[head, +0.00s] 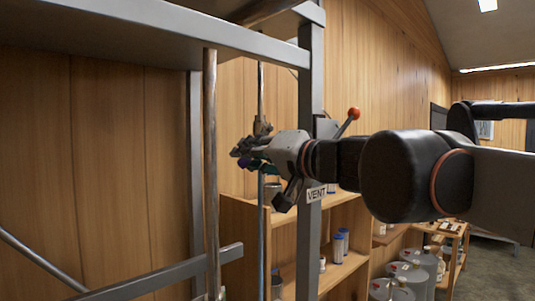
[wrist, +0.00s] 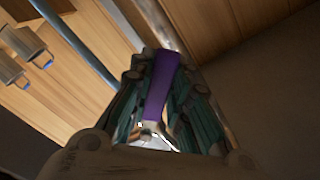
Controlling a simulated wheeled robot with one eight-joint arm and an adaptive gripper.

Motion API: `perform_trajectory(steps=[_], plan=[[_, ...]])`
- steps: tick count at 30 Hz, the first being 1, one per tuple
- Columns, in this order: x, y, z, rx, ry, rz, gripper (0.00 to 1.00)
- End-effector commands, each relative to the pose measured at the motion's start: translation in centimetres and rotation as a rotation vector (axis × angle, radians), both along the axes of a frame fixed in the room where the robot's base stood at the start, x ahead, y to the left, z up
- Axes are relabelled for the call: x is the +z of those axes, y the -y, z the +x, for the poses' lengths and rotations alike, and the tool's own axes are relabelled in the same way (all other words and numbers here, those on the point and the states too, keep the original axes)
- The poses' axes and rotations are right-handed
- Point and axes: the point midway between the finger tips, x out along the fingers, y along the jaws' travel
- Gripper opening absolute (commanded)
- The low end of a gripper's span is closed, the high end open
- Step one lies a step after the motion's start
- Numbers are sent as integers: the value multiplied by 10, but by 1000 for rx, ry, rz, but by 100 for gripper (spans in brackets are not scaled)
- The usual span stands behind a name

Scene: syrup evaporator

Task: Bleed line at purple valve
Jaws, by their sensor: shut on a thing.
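The purple valve handle (wrist: 160,85) shows in the wrist view between the fingers of my gripper (wrist: 160,105), which is shut on it. A bright metal fitting (wrist: 150,133) shows at the handle's lower end. In the head view my gripper (head: 252,150) reaches left to a thin vertical line (head: 261,225) behind the grey post.
A grey post (head: 310,110) with a VENT label (head: 316,194) and an orange-knobbed lever (head: 353,114) stands close to my wrist. A metal pipe (head: 210,150) rises to the left. Wooden shelves (head: 340,275) with bottles and several metal cans (head: 412,265) stand behind.

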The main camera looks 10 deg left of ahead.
Motion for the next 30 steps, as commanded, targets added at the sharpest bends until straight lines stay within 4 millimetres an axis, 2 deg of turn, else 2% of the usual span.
perform_trajectory(steps=[20,21,23,24,30], plan=[[-4,2,2,1,51,-45,0],[-4,2,2,1,51,-45,22],[-4,2,2,0,52,-44,35],[-4,2,2,0,52,-44,38],[-4,2,3,0,51,-44,38]])
